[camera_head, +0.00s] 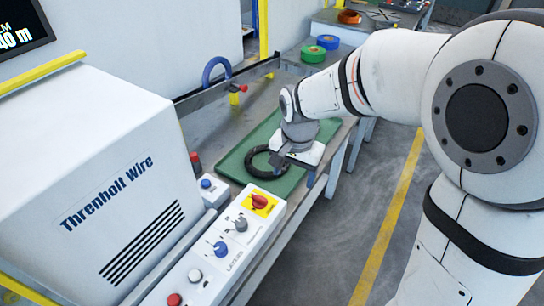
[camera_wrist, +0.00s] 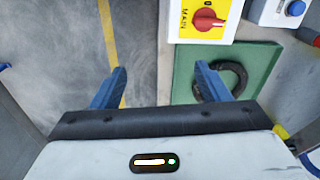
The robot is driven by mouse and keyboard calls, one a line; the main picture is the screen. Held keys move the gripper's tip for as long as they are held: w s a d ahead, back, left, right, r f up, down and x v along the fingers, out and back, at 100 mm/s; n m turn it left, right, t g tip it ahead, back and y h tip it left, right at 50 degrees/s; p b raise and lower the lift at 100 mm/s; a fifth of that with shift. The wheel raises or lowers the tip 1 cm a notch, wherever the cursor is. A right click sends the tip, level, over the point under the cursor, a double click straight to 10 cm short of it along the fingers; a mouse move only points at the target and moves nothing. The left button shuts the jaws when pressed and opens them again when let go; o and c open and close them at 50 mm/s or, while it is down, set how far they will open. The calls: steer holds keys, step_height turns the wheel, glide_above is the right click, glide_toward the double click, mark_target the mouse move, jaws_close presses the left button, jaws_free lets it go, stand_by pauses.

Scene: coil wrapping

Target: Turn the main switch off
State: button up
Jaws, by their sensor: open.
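The main switch (camera_head: 260,202) is a red rotary knob on a yellow plate at the far end of the white control panel. In the wrist view the red knob (camera_wrist: 208,20) shows at the top, on a yellow plate marked MAIN. My gripper (camera_wrist: 158,82) is open and empty, with its two blue fingers apart. The knob lies beyond the right finger, not between the fingers. In the head view my gripper (camera_head: 300,166) is over the green mat, behind the switch and to its right; its fingertips are hard to make out there.
A black coil (camera_head: 262,163) lies on the green mat (camera_head: 236,150) close to my gripper. The panel also carries a grey knob (camera_head: 241,224), a blue knob (camera_head: 220,248) and buttons. A white machine (camera_head: 110,170) stands left. Green and blue rolls (camera_head: 313,53) lie farther back.

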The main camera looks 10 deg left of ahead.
steer(key=m, duration=0.1)
glide_above(259, 197)
steer(key=shift+g, duration=0.4)
step_height(259, 197, down, 4)
steer(key=shift+d+f+p, duration=0.1)
steer(key=shift+f+p, duration=0.15)
steer(key=shift+p, duration=0.1)
steer(key=shift+f, duration=0.35)
step_height(259, 197, down, 7)
steer(key=shift+f+p, duration=0.1)
steer(key=shift+p, duration=0.2)
